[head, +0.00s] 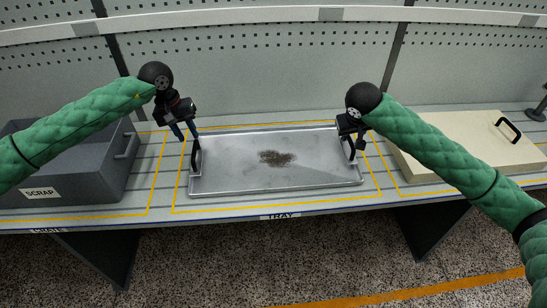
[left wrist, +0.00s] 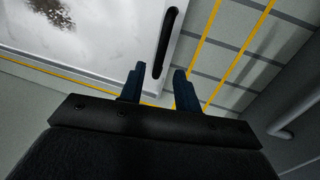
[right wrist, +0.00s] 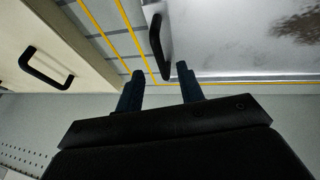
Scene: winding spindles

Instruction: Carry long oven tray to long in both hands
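The long oven tray (head: 235,175) is a shallow silver metal tray with a brown stain in its middle. It lies on the bench inside a yellow outline marked TRAY. It has a black handle at each end, the left one (head: 195,156) and the right one (head: 351,147). My left gripper (head: 185,137) is open and empty, just above and behind the left handle; the handle (left wrist: 166,42) shows beyond its fingertips in the left wrist view. My right gripper (head: 357,144) is open near the right handle, which shows (right wrist: 160,48) beyond its fingertips in the right wrist view.
A dark grey bin (head: 90,170) labelled SCRAP stands at the left. A cream box or lid (head: 455,140) with a black handle lies at the right. A perforated panel (head: 260,75) rises behind the bench. The bench's front edge runs just before the tray.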

